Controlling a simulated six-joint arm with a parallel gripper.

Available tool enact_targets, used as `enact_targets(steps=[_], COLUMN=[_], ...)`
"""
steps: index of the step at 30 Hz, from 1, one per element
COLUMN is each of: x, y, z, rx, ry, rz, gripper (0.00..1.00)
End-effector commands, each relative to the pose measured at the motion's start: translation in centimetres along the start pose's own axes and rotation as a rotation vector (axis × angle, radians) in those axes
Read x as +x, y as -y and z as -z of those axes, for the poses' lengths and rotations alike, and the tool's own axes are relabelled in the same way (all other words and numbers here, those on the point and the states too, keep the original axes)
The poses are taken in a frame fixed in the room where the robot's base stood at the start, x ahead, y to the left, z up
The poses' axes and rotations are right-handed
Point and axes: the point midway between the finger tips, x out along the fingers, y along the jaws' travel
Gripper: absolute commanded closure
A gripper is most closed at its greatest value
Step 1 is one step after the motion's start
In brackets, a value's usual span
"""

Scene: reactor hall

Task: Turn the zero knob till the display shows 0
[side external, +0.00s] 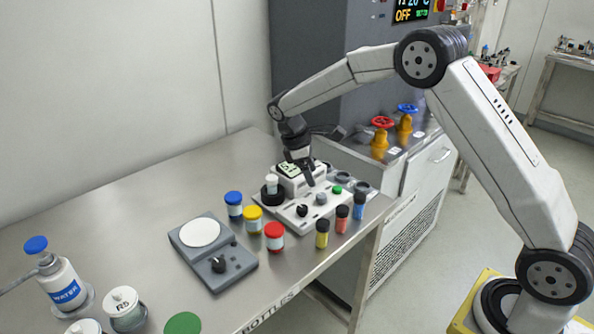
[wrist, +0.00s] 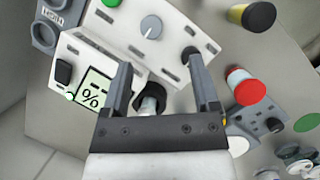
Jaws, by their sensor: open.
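The white instrument (side external: 297,215) sits near the table's far right corner. Its display (wrist: 95,90) shows two dashes and a % sign in the wrist view. A grey knob with a white pointer line (wrist: 150,27) and a black knob (wrist: 189,54) are on its panel; I cannot read which is the zero knob. The grey knob also shows in the side view (side external: 321,198), as does the black one (side external: 302,210). My gripper (wrist: 161,63) is open, pointing down above the instrument, with nothing between its fingers. It partly covers the instrument in the side view (side external: 310,182).
A white-bodied vial (side external: 271,184) stands at a black ring on the instrument's left. A green button (side external: 337,189) is behind the knobs. Several colour-capped bottles and vials stand close in front, including a red-capped one (side external: 274,236). A grey plate device (side external: 213,252) lies further left.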

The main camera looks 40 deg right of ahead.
Motion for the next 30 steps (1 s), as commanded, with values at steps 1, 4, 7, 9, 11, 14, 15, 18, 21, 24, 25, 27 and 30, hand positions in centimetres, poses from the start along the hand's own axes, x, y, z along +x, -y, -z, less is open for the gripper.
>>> enact_targets(steps=[1,4,7,9,11,14,15,18,21,24,25,27,30], x=[0.1,0.1,0.1,0.1,0.0,0.1,0.2,0.7,1.5,2.5,2.9,3.8,5.0], y=[-0.4,-1.0,-1.2,-1.3,-1.3,-1.2,-1.2,-1.2,-1.2,-1.2,-1.2,-1.2,-1.2], z=[0.2,0.5,0.6,0.6,0.6,0.6,0.5,0.5,0.5,0.4,0.4,0.3,0.2], rx=[-0.015,-0.038,-0.048,-0.051,-0.051,-0.051,-0.051,-0.051,-0.05,-0.05,-0.05,-0.05,-0.05], ry=[0.014,0.036,0.047,0.049,0.049,0.049,0.049,0.05,0.05,0.051,0.05,0.051,0.051], rz=[0.002,0.004,0.006,0.006,0.007,0.007,0.007,0.008,0.008,0.009,0.009,0.01,0.009], gripper=[0.22,0.22,0.22,0.22,0.22,0.22,0.22,0.22,0.22,0.22,0.22,0.22,0.22])
